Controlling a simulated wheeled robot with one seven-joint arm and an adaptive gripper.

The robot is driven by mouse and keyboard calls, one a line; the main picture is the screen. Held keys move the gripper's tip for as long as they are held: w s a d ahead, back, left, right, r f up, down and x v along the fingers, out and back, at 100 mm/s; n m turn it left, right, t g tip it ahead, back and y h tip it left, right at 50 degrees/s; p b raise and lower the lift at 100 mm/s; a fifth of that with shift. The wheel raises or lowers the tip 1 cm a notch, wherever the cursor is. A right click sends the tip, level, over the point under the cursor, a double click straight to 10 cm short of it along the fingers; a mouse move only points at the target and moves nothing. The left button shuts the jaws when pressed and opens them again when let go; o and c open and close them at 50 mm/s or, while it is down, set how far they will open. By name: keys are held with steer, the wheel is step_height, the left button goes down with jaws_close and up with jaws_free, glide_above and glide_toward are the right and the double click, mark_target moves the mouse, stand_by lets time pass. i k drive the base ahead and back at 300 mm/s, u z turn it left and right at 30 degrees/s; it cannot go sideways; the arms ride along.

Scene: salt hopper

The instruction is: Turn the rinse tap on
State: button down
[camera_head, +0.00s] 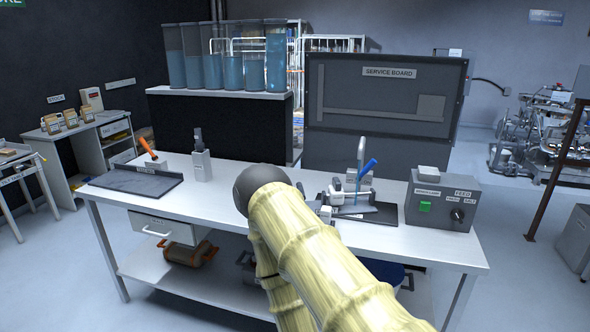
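A pale upright tap spout (361,152) stands on the right half of the workbench, at a small dark tray. A bright blue lever (368,168) is tilted up to the right beside it. I take this to be the rinse tap; no label on it is readable. Whether the lever is on or off, and whether water runs, cannot be told. My arm, in a pale yellow ribbed cover, crosses the middle foreground left of the tap and hides part of the bench. I cannot make out my gripper.
On the workbench (225,200), a grey feed box (442,200) with a green button and black knob stands right of the tap. A grey bottle (202,165) and an orange-handled tool (149,150) are at the left. The service board (387,95) rises behind.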

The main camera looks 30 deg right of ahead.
mark_target(374, 161)
steer(key=u, duration=0.05)
steer(key=k, duration=0.3)
steer(key=u, duration=0.3)
steer(key=i, duration=1.25)
steer(key=z, duration=0.75)
